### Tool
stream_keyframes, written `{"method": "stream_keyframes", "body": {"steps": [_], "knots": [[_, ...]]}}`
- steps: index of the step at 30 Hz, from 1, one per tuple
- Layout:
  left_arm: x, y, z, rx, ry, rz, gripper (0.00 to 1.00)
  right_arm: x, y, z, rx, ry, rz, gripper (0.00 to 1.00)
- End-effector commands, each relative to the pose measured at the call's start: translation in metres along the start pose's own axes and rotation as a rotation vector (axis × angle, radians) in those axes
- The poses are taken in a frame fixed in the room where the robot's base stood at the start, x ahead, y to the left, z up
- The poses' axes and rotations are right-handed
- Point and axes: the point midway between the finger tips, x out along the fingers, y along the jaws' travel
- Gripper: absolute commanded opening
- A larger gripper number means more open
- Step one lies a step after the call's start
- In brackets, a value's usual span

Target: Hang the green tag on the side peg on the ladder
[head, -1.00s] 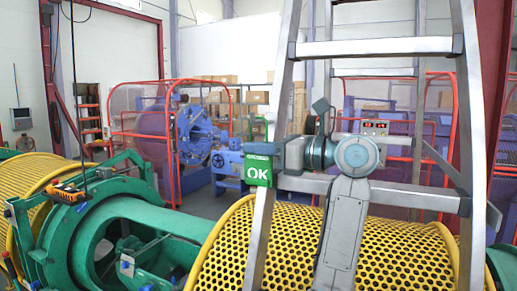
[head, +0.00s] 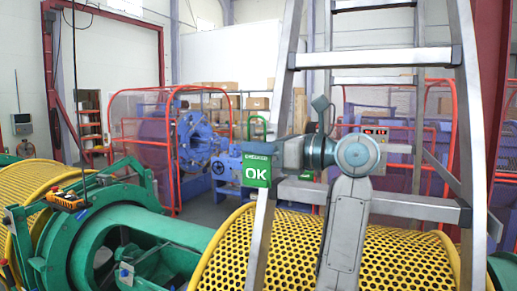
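The green tag (head: 257,170), marked OK in white, hangs upright in front of the ladder's left rail. The ladder (head: 262,225) is grey metal and stands close in front of me. I cannot make out the side peg; the tag and gripper cover that stretch of rail.
A yellow perforated drum (head: 300,250) lies behind the ladder's lower part. Green machinery (head: 150,230) fills the lower left.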

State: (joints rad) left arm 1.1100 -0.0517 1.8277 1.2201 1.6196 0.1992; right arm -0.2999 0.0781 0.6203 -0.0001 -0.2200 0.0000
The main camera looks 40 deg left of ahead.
Motion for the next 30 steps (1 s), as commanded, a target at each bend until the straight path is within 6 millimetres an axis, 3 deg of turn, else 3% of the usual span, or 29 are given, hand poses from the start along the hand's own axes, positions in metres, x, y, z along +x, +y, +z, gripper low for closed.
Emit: {"method": "stream_keyframes", "body": {"steps": [30], "knots": [[0.0, 0.062, -0.001, -0.002, 0.0, -0.001, 0.0, 0.022, 0.001, 0.002, -0.001, 0.0, 0.003, 0.36]]}}
